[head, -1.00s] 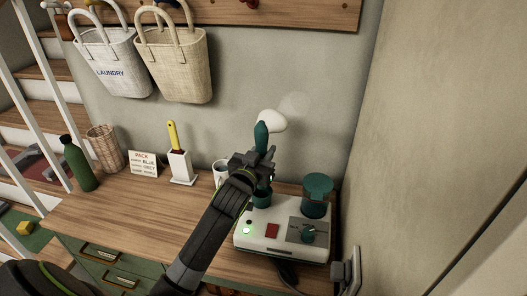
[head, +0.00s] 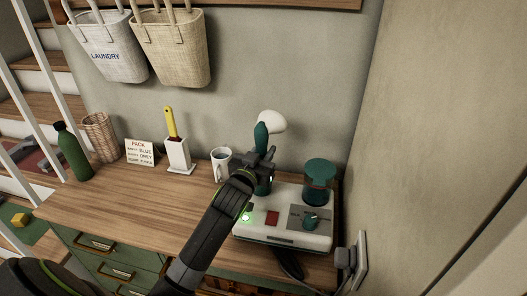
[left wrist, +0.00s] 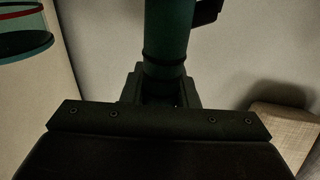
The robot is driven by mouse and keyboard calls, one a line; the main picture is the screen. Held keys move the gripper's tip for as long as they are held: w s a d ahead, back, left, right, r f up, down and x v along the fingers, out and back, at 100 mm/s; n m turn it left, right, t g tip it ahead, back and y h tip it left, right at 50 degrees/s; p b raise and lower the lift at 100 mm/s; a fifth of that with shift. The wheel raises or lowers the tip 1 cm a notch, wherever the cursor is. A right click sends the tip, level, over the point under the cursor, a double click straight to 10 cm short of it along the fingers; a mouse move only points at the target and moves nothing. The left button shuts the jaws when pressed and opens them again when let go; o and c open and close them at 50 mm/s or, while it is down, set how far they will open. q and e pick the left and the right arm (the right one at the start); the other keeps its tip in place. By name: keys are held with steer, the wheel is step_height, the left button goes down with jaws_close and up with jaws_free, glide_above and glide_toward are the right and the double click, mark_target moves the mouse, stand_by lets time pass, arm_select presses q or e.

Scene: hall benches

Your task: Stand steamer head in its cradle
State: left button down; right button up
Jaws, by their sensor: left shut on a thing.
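The steamer head (head: 270,121) has a white nozzle on a dark green handle and is upright above the back left of the steamer base. My left gripper (head: 263,165) is shut around its handle, which also shows between the fingers in the left wrist view (left wrist: 168,40). The cradle, a green cup (head: 264,187) on the white steamer base (head: 258,232), is directly below the gripper and partly covered by it. Whether the handle's lower end is inside the cup or just above it is hidden. My right gripper is out of view.
A green water tank (head: 319,183) stands at the base's back right. A mug (head: 221,164) is close left of the gripper. A brush holder (head: 177,156), sign (head: 140,152), wicker basket and green bottle (head: 73,152) stand farther left. The wall is close on the right.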

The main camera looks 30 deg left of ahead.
arm_select(q)
steer(key=c, duration=1.1)
jaws_free()
steer(key=shift+o, duration=0.2)
steer(key=shift+s+f, duration=0.1)
steer(key=shift+s, duration=0.05)
steer(key=s+d+b, duration=0.1)
steer(key=s+b, duration=0.2)
steer(key=s, duration=1.4)
steer(key=shift+d+f, duration=0.15)
steer(key=shift+s, duration=0.1)
